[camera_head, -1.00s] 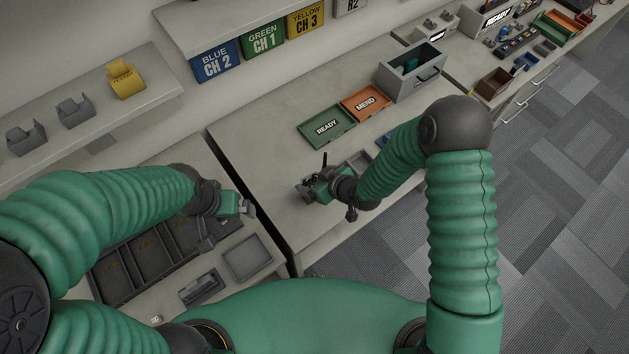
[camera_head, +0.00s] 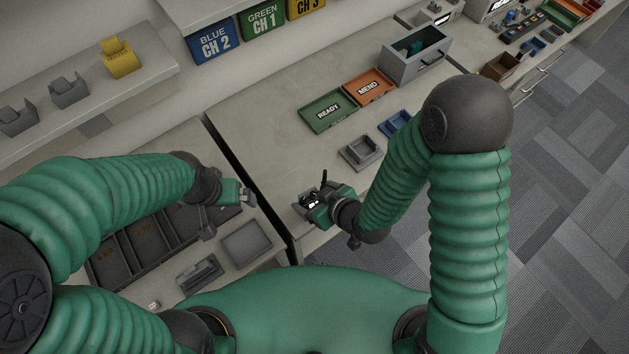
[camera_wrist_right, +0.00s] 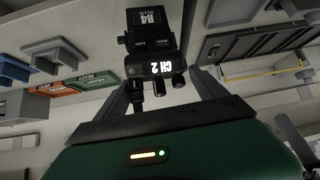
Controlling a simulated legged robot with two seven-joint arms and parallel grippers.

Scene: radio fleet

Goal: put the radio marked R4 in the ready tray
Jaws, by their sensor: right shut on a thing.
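My right gripper (camera_head: 316,206) is shut on a dark radio with a stub antenna (camera_head: 324,178), held over the front left of the middle table. In the right wrist view the radio (camera_wrist_right: 152,45) shows an R4 label with blue wording and a lit CH 2 display, between the fingers (camera_wrist_right: 158,88). The green ready tray (camera_head: 341,101) lies farther back on the same table, apart from the gripper, and looks empty. My left gripper (camera_head: 240,194) is over the left table; its finger gap is not clear.
The orange mend tray (camera_head: 380,81) adjoins the ready tray. A grey cradle (camera_head: 360,152) and a blue cradle (camera_head: 396,123) stand in front. A grey open box (camera_head: 415,58) is at back right. A dark gap (camera_head: 240,180) separates the tables. The table's middle is clear.

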